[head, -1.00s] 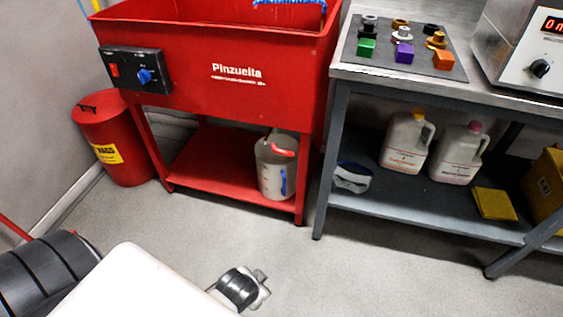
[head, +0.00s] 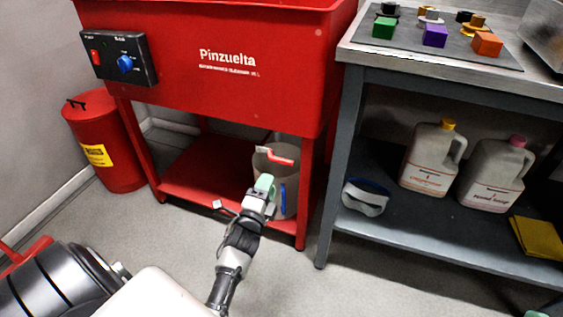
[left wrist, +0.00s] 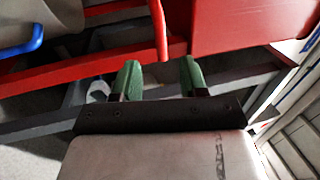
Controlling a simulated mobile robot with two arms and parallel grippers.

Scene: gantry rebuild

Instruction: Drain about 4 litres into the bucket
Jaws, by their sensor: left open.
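The red wash basin marked Pinzuelta (head: 235,95) stands on red legs. A pale translucent bucket (head: 291,200) with a blue handle stands on its low red shelf, and its edge shows in the left wrist view (left wrist: 75,13). A red lever (head: 273,155) shows just at the bucket's top. My left gripper (head: 243,194) is open and empty in front of the bucket, its green fingers apart. In the left wrist view, a thin red bar (left wrist: 160,35) ends beyond the gap between the fingers (left wrist: 162,77). The bucket's contents are hidden.
A red waste bin (head: 105,145) stands left of the basin. The grey bench (head: 440,235) at right holds two jugs, a white item and a yellow cloth on its shelf. A green scrap at the bottom right edge may be my right gripper.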

